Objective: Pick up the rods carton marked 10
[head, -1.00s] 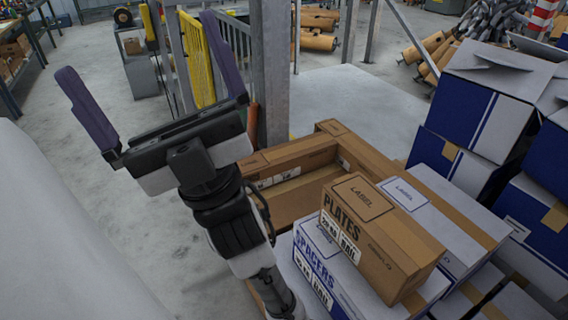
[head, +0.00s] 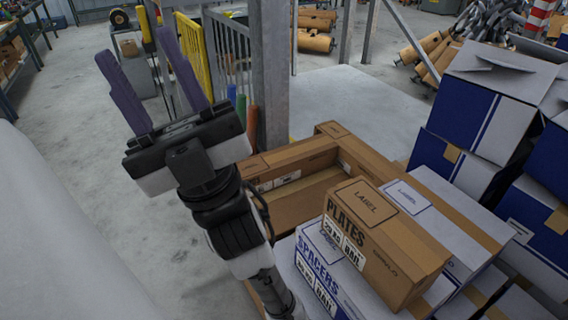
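No carton with a readable rods label or 10 shows in the head view. A brown carton marked PLATES (head: 385,240) sits on top of a white and blue carton marked SPACERS (head: 340,275). My gripper (head: 136,44) is raised on the left, pointing up and away from the cartons. Its two purple fingers are apart with nothing between them, so it is open.
Blue and white boxes (head: 480,115) are stacked at right. A grey metal post (head: 273,75) stands behind my arm. Pale floor (head: 365,110) is clear beyond the cartons.

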